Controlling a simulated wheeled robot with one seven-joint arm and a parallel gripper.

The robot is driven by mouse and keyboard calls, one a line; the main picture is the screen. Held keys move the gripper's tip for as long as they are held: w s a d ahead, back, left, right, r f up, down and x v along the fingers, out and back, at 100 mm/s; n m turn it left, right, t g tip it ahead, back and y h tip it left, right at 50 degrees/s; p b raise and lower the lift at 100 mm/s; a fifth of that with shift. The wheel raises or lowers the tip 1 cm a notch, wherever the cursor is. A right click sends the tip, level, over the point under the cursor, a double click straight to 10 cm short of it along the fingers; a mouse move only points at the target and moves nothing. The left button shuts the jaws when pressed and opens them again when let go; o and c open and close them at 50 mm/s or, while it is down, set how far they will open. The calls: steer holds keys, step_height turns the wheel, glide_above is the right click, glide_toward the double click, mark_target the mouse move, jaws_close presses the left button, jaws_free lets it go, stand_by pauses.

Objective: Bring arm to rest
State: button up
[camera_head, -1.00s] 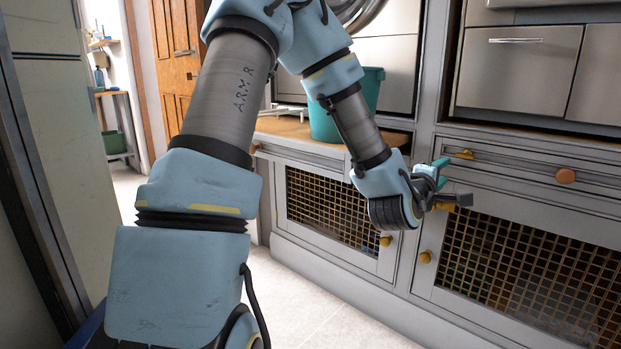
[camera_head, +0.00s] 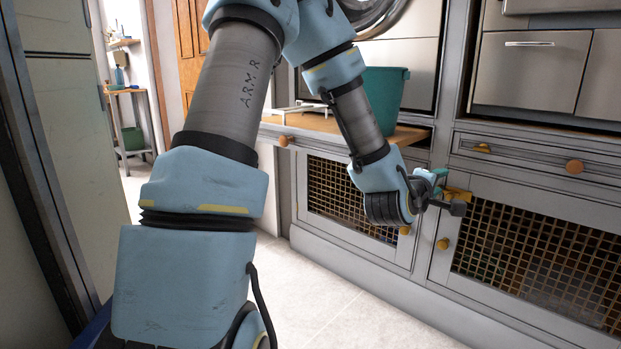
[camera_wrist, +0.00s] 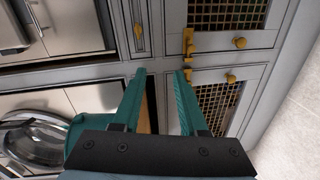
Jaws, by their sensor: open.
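My gripper (camera_head: 448,190) is at the end of my blue-and-grey arm, in front of the grey bench cabinet (camera_head: 432,262). In the wrist view its two teal fingers (camera_wrist: 160,88) are apart with nothing held between them. The arm is stretched forward and bent downward at the elbow. In the wrist view the fingers point toward the cabinet fronts; I cannot tell the exact gap to them.
A green bucket (camera_head: 388,98) stands on the wooden top (camera_head: 330,122). Mesh-fronted doors (camera_head: 540,250) have brass knobs. A brass latch (camera_wrist: 188,42) shows near the fingers. Steel drawers (camera_head: 530,72) are at upper right. Pale floor (camera_head: 320,285) is clear in front; a door edge (camera_head: 50,160) stands at left.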

steer(key=a+f+m+g+y, duration=0.2)
steer(key=a+f+m+y, duration=0.15)
steer(key=a, duration=0.55)
steer(key=a+f+m+g+y, duration=0.25)
steer(key=a+f, duration=0.25)
steer(key=a, duration=0.3)
steer(key=s+a+f+m+g+y, duration=0.1)
steer(key=s+a+m+g+y, duration=0.15)
steer(key=s+a, duration=0.5)
steer(key=s+a+m+g+y, duration=0.1)
steer(key=s+a+g+y, duration=0.3)
steer(key=a, duration=0.6)
step_height(320, 180, up, 34)
steer(key=h+p, duration=0.1)
steer(key=p, duration=3.3)
steer(key=shift+s+r+t+p, duration=0.15)
steer(key=shift+s+t+p, duration=0.15)
steer(key=shift+s+p, duration=0.05)
steer(key=shift+n+h, duration=0.25)
